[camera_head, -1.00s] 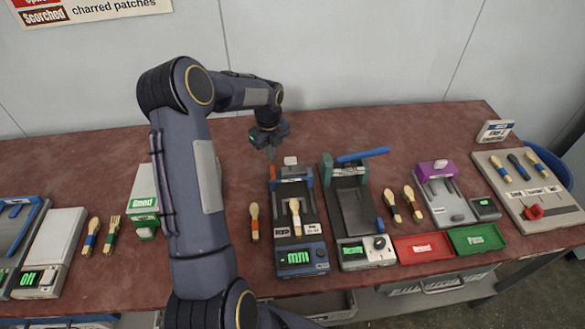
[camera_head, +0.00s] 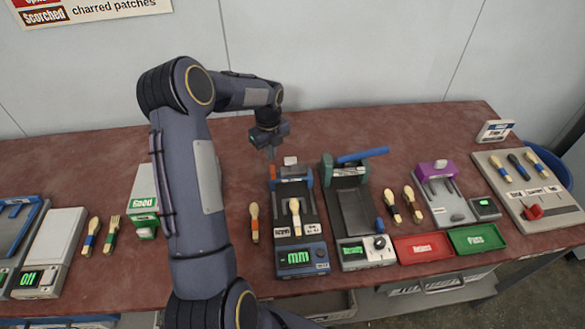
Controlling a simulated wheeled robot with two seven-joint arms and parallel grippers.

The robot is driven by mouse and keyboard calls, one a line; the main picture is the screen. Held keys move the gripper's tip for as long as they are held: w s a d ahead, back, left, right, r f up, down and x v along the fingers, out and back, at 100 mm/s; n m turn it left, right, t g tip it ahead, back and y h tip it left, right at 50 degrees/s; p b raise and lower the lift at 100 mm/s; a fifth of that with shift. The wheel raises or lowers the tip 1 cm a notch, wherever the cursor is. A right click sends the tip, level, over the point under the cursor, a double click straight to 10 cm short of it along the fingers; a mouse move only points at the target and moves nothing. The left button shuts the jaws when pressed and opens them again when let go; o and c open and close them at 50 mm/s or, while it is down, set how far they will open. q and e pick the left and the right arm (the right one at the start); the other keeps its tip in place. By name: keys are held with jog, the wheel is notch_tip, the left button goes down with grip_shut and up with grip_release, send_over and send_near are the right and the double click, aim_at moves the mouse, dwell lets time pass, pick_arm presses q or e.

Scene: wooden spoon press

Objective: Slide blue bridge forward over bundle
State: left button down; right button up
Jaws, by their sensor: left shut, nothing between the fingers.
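The blue bridge (camera_head: 291,173) stands across the far end of a grey gauge bed, with a white block on top. A wooden spoon (camera_head: 295,217) lies lengthwise on that bed, in front of the bridge. The bed's blue display box (camera_head: 301,258) at the near end shows "mm". My left gripper (camera_head: 270,151) is shut and empty, pointing down just behind and left of the bridge. From this angle I cannot tell whether its tips touch the bridge. My right gripper is not in view.
A press with a blue lever (camera_head: 362,155) stands to the right. A loose spoon (camera_head: 254,222) lies left of the bed. Red (camera_head: 423,247) and green (camera_head: 477,238) trays are at the front right. A green and white "Good" box (camera_head: 143,203) stands left, partly behind my arm.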

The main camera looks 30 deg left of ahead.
pick_arm(q)
jog(key=shift+f, duration=0.15)
jog(key=shift+f+b, duration=0.75)
jog(key=shift+f, duration=0.25)
jog(key=shift+s, duration=0.1)
jog(key=shift+s+d+b, duration=0.55)
jog(key=shift+s+d, duration=1.1)
jog(key=shift+s, duration=0.25)
jog(key=shift+s+d+b, duration=0.5)
jog(key=shift+s+d, duration=1.15)
jog(key=shift+s, duration=0.25)
jog(key=shift+w+a+r+p, duration=0.1)
jog(key=shift+w+a+p, duration=0.25)
jog(key=shift+w+a, duration=0.15)
notch_tip(320, 180, up, 7)
jog(key=p, duration=0.5)
jog(key=shift+p, duration=0.35)
jog(key=shift+d, duration=0.1)
